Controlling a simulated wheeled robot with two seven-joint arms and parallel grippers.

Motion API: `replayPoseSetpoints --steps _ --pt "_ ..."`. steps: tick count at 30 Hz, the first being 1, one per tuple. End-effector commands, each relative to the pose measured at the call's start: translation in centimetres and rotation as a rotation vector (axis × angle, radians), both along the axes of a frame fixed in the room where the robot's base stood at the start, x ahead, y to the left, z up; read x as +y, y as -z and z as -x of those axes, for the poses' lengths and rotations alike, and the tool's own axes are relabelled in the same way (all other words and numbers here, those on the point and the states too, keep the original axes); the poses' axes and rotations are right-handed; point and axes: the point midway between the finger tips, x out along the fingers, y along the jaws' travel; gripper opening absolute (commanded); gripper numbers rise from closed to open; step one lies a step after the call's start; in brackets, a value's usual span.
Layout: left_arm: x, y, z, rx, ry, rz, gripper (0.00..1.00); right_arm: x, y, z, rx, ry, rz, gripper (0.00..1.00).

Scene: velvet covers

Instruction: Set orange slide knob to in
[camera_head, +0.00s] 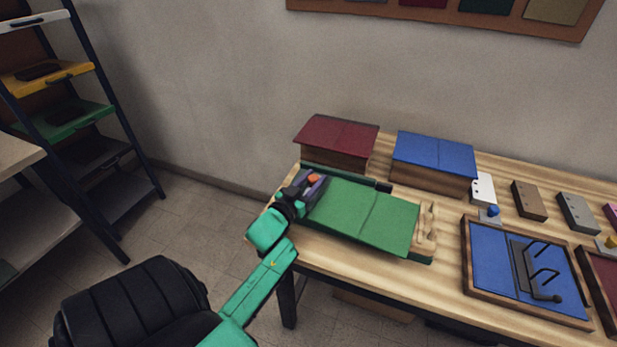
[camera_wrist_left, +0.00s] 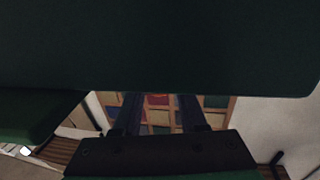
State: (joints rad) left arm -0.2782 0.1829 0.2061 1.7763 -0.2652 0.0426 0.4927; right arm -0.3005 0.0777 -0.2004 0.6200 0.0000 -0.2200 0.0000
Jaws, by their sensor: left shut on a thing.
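The orange slide knob (camera_head: 313,178) shows as a small orange block on a purple-grey mount (camera_head: 316,188), at the left end of a green-covered unit (camera_head: 365,215) on the table. My left gripper (camera_head: 303,186) is at this end, shut on the knob, its dark fingers right beside the orange. In the left wrist view the two dark fingers (camera_wrist_left: 160,110) run up behind a large dark green surface (camera_wrist_left: 160,45). How far the knob is slid cannot be told. My right gripper is not in view.
Behind the unit stand a red-covered box (camera_head: 338,132) and a blue-covered box (camera_head: 434,152). A blue panel with dark rods (camera_head: 495,262) lies to the right. A wooden pronged piece (camera_head: 425,228) is at the unit's right end. A black chair (camera_head: 135,308) stands front left.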

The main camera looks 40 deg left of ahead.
Motion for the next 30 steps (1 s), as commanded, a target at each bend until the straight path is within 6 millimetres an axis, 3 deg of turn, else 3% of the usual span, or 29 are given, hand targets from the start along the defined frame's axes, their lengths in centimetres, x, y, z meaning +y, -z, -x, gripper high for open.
replayPoseSetpoints --steps 10,11,12,13,23,26,30 --pt "-0.8 0.2 -0.2 0.004 0.002 0.003 0.00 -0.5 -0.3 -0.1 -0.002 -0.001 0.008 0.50" --pt "-0.7 0.2 -0.2 0.004 0.002 0.003 0.49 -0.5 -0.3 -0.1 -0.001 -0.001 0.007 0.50" --pt "-0.7 0.2 -0.2 0.004 0.001 0.003 0.64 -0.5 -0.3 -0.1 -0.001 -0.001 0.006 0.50" --pt "-0.7 0.2 -0.2 0.004 0.001 0.003 0.72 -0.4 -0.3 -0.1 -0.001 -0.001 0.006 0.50" --pt "-0.7 0.1 0.0 0.003 0.001 0.002 0.72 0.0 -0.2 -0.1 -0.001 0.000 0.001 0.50" --pt "-0.8 0.3 0.9 0.004 0.001 0.004 0.72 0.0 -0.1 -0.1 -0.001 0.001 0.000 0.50" --pt "-1.2 0.4 3.8 0.007 0.000 0.003 0.72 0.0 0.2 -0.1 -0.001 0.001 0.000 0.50"
